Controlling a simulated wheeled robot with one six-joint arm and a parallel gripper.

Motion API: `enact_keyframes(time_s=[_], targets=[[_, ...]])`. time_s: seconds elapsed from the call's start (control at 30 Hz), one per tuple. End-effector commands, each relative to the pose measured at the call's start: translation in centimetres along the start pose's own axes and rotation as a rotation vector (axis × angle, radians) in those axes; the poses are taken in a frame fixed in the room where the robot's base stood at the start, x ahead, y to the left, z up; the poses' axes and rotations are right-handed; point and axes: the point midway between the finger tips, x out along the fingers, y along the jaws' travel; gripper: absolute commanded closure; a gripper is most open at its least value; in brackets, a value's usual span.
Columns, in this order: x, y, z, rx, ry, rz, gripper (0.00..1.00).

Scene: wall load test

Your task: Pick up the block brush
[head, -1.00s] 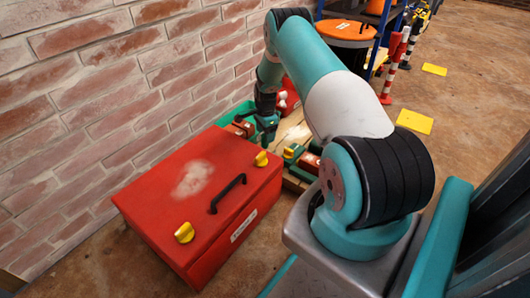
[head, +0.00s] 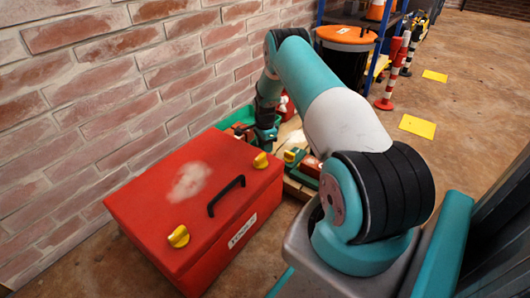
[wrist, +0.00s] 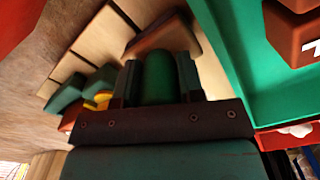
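My gripper (wrist: 158,80) points down over the wooden boards behind the red box, and it shows small in the head view (head: 266,133). In the wrist view its two dark fingers stand apart, one on each side of a rounded green piece (wrist: 159,72). A brown block (wrist: 172,36) lies just beyond the fingertips. I cannot tell whether the green piece and the brown block are one thing, the block brush. I also cannot tell whether the fingers press on the green piece.
A red box (head: 150,200) with a black handle stands in front, close to the brick wall (head: 90,100). A green crate (wrist: 232,60) borders the boards (wrist: 105,38). A green and yellow item (wrist: 88,98) lies left of my fingers. Open floor (head: 470,110) lies right.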

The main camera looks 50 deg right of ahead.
Motion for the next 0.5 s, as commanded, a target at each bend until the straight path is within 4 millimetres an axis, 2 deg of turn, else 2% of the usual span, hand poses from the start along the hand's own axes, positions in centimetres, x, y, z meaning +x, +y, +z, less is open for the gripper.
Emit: enact_keyframes(time_s=[0.03,0.07,0.27,0.37,0.5], targets=[[0.0,0.0,0.0,0.0,0.0,-0.001,0.91],[0.0,0.0,0.0,0.0,0.0,-0.001,0.95],[-0.3,0.0,0.0,0.0,0.0,-0.001,0.96],[-1.4,-0.1,0.0,0.0,0.0,-0.002,0.96],[-4.6,-0.1,0.0,0.0,0.001,-0.003,0.96]])
